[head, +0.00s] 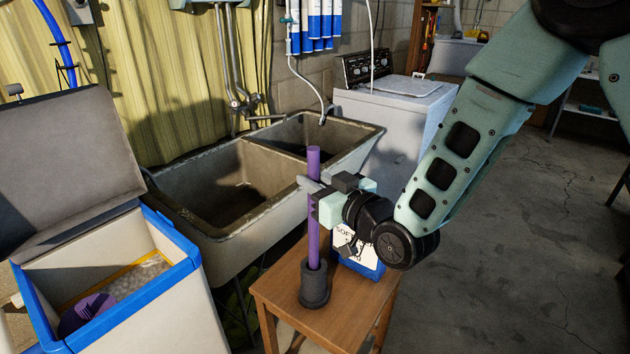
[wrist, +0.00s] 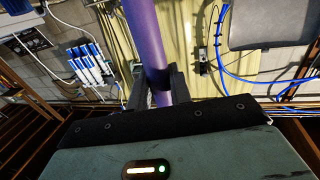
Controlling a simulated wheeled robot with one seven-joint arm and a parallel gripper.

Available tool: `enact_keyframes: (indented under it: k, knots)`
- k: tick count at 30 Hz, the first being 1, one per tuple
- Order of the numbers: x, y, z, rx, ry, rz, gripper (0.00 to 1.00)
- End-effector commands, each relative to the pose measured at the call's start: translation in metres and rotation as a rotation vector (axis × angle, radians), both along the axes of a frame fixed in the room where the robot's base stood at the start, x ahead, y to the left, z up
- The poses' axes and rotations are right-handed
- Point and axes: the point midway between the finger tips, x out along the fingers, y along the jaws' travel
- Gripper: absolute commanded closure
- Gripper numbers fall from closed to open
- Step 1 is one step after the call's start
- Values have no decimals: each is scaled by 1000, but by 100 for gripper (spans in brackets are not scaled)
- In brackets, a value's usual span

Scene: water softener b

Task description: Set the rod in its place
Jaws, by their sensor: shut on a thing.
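The purple rod (head: 314,234) stands upright in the head view, its lower end inside a dark cylindrical holder (head: 314,288) on a small wooden table. How deep it sits in the holder is hidden. My gripper (head: 313,200) is shut around the upper part of the rod, coming from the right. In the wrist view the rod (wrist: 148,40) runs between my two dark fingers (wrist: 161,88), slightly tilted in the picture.
The wooden table (head: 276,290) also bears a blue and white package (head: 362,255) behind my gripper. A double sink (head: 200,225) stands behind. An open blue-rimmed bin (head: 190,262) is at left, with white pellets (head: 150,268) and a purple object (head: 85,312) inside. Open floor lies right.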

Motion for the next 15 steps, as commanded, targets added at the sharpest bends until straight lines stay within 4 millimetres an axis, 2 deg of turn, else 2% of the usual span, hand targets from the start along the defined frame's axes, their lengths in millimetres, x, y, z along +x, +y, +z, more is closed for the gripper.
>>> enact_keyframes:
  k: [5,6,8,15]
  knots:
    - [0,0,0,0,0,0,100]
    - [0,0,0,0,0,0,71]
    - [0,0,0,-1,1,0,54]
    - [0,0,-1,-1,2,0,54]
